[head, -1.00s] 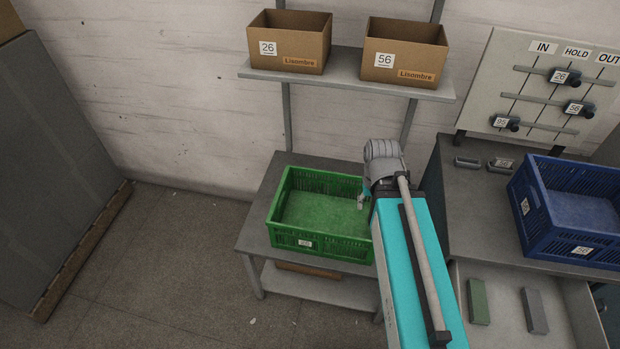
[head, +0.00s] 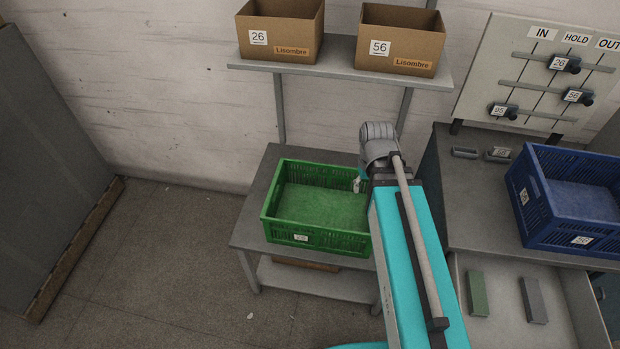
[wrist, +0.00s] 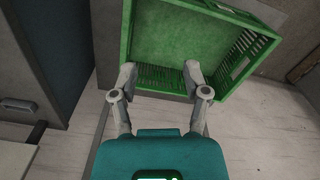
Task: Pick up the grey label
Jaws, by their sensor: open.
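A slim grey block (head: 533,300), the only loose grey piece that could be the grey label, lies in the open pale drawer (head: 505,328) at the lower right of the head view. A similar green block (head: 477,294) lies to its left. My gripper (wrist: 159,72) is open and empty in the wrist view, its fingers spread in front of the green crate. In the head view the arm hides most of it; a small part shows at the crate's right side, well left of the drawer. The grey block is not seen in the wrist view.
The green crate (head: 318,241) stands empty on a grey table. A blue crate (head: 540,231) and two small metal holders (head: 465,152) are on the bench above the drawer. Two cardboard boxes (head: 281,30) sit on the shelf. A board with sliders (head: 535,75) stands at the back right.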

